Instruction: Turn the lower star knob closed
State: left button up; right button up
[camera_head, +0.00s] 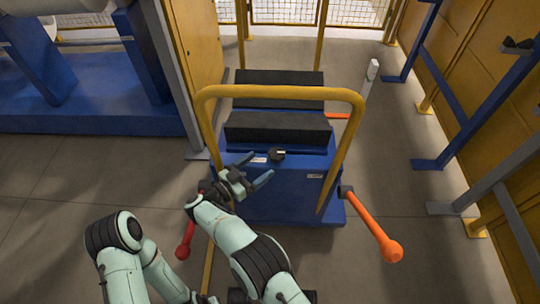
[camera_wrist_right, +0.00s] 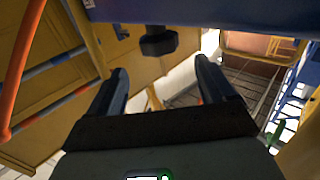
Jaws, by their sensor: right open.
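A black star knob (camera_head: 278,154) sits on the blue front of the cart, below the dark padded blocks. The wrist view shows a black knob (camera_wrist_right: 158,42) under a blue beam, beyond and between my right fingertips. I cannot tell whether both views show the same knob, or whether it is the lower one. My right gripper (camera_head: 256,172) is open and empty, just left of and below the knob in the head view, apart from it. The right fingers (camera_wrist_right: 162,78) also show in the wrist view. My left arm shows at lower left; its gripper is not visible.
A yellow hoop rail (camera_head: 280,92) arches over the blue cart (camera_head: 265,205). An orange lever (camera_head: 375,228) sticks out at right, a red-ended one (camera_head: 186,240) at left. Blue stands and yellow panels line the right side. Open floor lies right of the cart.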

jog(key=v, duration=0.5)
jog(key=shift+p, duration=0.3)
jog(key=shift+w+d, duration=0.1)
